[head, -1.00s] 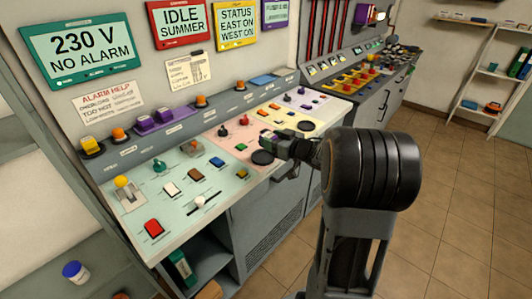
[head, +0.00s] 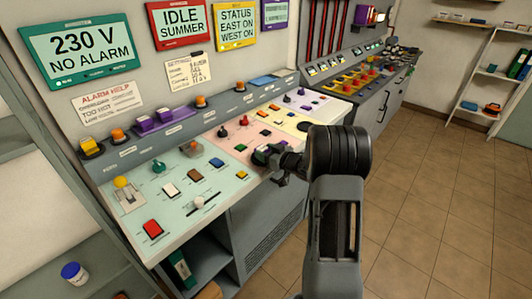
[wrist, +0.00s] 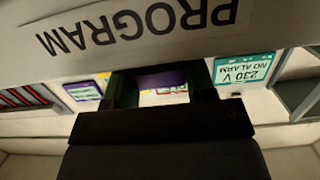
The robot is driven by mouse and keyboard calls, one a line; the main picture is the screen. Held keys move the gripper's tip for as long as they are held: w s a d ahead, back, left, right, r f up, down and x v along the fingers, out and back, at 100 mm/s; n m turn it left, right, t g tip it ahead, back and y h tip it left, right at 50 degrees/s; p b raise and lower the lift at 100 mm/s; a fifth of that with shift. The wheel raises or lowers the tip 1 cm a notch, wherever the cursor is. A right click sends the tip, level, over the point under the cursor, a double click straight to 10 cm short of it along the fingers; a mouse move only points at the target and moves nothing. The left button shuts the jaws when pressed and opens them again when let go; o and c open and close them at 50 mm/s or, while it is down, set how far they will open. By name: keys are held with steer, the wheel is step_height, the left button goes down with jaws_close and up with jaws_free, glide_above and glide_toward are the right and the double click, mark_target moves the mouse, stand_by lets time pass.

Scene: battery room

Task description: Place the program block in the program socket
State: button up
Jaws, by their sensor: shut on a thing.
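My gripper (head: 268,156) is low over the front of the sloped console, by its pink section. In the wrist view, which is upside down, its two dark fingers (wrist: 162,92) are closed on a purple piece, which I take to be the program block (wrist: 162,79). Large lettering reading PROGRAM stands on a pale surface (wrist: 160,45) very close to the wrist camera. The program socket itself is not clearly seen, and I cannot tell whether the block touches it.
The console (head: 232,205) carries several knobs, levers and buttons around my gripper. Purple blocks (head: 165,116) sit on its rear ledge. Signs such as the green 230 V board (head: 82,48) hang behind. Open tiled floor (head: 430,200) lies to the right.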

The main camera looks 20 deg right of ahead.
steer(key=shift+f, duration=0.15)
steer(key=o, duration=0.9)
steer(key=shift+o, duration=0.2)
